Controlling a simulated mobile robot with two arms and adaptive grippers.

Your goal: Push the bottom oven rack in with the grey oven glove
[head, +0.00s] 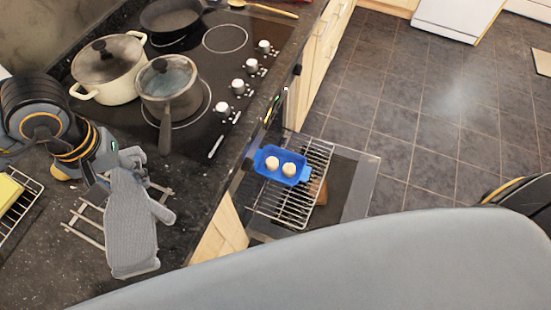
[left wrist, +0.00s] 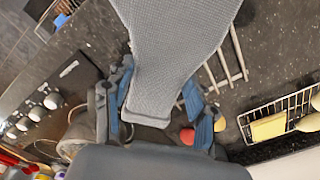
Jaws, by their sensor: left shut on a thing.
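The grey oven glove (head: 133,235) hangs from my left gripper (head: 120,167), which is shut on it above the dark worktop. In the left wrist view the glove (left wrist: 170,50) lies between the two blue-padded fingers of the left gripper (left wrist: 158,88). The oven door (head: 358,188) is open and lowered. A wire oven rack (head: 268,205) sticks out over it and bears a blue dish (head: 268,152) with two pale round pieces. Whether this is the bottom rack I cannot tell. The glove is apart from the rack, to its left. My right gripper is not in view.
A cream pot (head: 108,80), a grey saucepan (head: 168,88) and a dark pan (head: 170,15) stand on the hob, the saucepan's handle pointing towards the glove. A metal wire stand (head: 85,220) is beside the glove. A wire basket (head: 25,215) holds a yellow sponge (head: 8,192).

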